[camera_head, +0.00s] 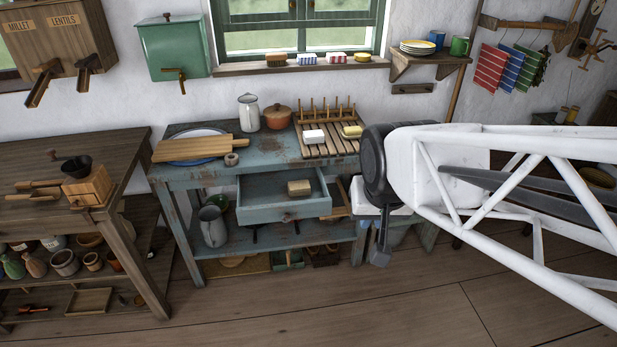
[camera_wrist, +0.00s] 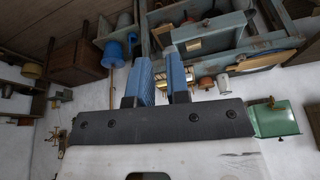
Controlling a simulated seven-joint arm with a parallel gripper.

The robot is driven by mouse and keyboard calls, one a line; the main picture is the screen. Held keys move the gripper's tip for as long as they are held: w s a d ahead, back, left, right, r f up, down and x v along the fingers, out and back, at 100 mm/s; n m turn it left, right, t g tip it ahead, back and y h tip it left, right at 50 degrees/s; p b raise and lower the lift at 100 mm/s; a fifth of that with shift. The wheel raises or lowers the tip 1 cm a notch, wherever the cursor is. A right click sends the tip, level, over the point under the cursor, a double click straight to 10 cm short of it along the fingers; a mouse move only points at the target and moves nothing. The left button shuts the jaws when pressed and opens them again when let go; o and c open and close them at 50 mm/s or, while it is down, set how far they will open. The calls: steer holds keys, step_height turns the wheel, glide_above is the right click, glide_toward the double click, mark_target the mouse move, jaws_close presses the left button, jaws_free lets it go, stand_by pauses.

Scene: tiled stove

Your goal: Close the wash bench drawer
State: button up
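The wash bench (camera_head: 178,178) is a worn blue-grey wooden bench against the wall. Its drawer (camera_head: 285,195) is pulled out toward the front, with a small round knob (camera_head: 286,217) on its front board. A light tan block (camera_head: 299,187) lies inside the drawer. My gripper (camera_head: 380,252) is to the right of the drawer, apart from it, near the bench's right end; the white arm and dark wrist partly hide that end. In the wrist view, the two blue fingers of my gripper (camera_wrist: 160,70) stand apart with nothing between them.
A grey pitcher (camera_head: 213,226) stands on the lower shelf. A wooden table (camera_head: 70,165) is at the left. The floor in front of the bench is clear.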

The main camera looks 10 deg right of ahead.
mark_target(329, 208)
steer(key=w+f+m+t, duration=0.1)
steer(key=w+f, duration=0.2)
steer(key=w, duration=0.2)
steer(key=w+f+m+t, duration=0.1)
steer(key=w+f+m, duration=0.1)
steer(key=w, duration=0.4)
steer(key=w+d+f+m+t, duration=0.1)
steer(key=w+f, duration=0.3)
steer(key=w, duration=0.1)
steer(key=shift+w+d+f+m+t, duration=0.1)
steer(key=shift+w+f+m+t, duration=0.05)
steer(key=shift+w+m+t, duration=0.2)
jaws_close()
steer(key=w+d+f+m+t, duration=0.1)
steer(key=w+f+m+t, duration=0.25)
steer(key=w+f, duration=0.45)
steer(key=w+d+f+m+t, duration=0.1)
steer(key=w+f+m+t, duration=0.25)
steer(key=f, duration=0.85)
step_height(329, 208, down, 10)
steer(key=s+m+t, duration=0.2)
steer(key=m+t, duration=0.1)
steer(key=m, duration=0.1)
steer(key=shift+m, duration=0.25)
steer(key=shift+w, duration=7)
steer(key=shift+w, duration=0.1)
